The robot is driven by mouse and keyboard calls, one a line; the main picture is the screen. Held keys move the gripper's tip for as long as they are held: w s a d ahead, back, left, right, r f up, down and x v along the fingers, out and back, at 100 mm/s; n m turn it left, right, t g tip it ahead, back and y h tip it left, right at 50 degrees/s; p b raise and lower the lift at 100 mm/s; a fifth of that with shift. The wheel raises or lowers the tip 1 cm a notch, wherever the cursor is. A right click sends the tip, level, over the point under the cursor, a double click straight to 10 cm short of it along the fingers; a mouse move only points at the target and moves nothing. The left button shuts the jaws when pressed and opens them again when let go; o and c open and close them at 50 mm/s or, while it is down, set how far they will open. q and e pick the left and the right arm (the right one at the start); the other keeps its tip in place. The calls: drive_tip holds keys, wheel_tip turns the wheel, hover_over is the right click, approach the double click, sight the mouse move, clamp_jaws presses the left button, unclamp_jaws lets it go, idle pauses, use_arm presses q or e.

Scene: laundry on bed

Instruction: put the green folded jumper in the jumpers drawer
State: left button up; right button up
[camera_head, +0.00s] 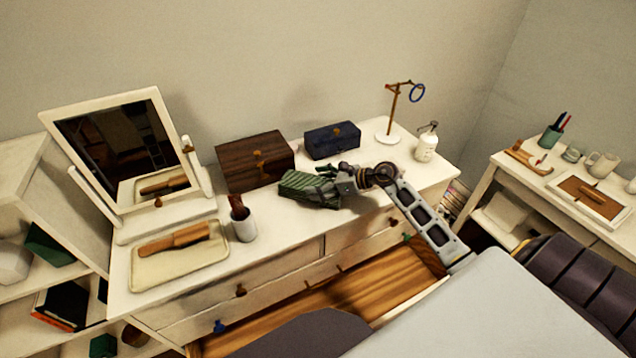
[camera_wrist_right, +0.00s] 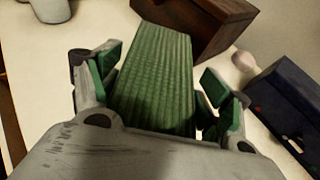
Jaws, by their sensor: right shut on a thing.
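The green folded jumper (camera_head: 308,188) is a ribbed, flat bundle at the dresser top, in front of the brown box. It also fills the middle of the right wrist view (camera_wrist_right: 154,72). My right gripper (camera_head: 342,182) reaches in from the right and is shut on the jumper's near end, with a finger on either side. I cannot tell whether the jumper touches the dresser top. The white dresser (camera_head: 285,240) has drawer fronts with coloured knobs: orange (camera_head: 240,290), blue (camera_head: 218,326) and green (camera_head: 407,237). No drawer label is readable. My left gripper is out of view.
A brown box (camera_head: 254,160), navy box (camera_head: 332,140), pump bottle (camera_head: 426,146), hook stand (camera_head: 389,138), white cup (camera_head: 243,224), tray (camera_head: 150,277) and mirror (camera_head: 125,150) stand on the dresser. A wood-coloured surface (camera_head: 330,305) shows below its front.

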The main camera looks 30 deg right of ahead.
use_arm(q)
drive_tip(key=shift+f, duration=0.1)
use_arm(e)
drive_tip(key=o, duration=1.2)
drive_tip(key=shift+f, duration=0.1)
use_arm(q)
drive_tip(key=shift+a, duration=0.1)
use_arm(e)
drive_tip(key=shift+o, duration=0.2)
drive_tip(key=shift+r, duration=0.2)
drive_tip(key=shift+v, duration=1.05)
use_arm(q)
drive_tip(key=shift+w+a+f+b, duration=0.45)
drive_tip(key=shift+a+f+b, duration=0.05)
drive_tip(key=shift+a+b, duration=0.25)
use_arm(e)
drive_tip(key=v, duration=1)
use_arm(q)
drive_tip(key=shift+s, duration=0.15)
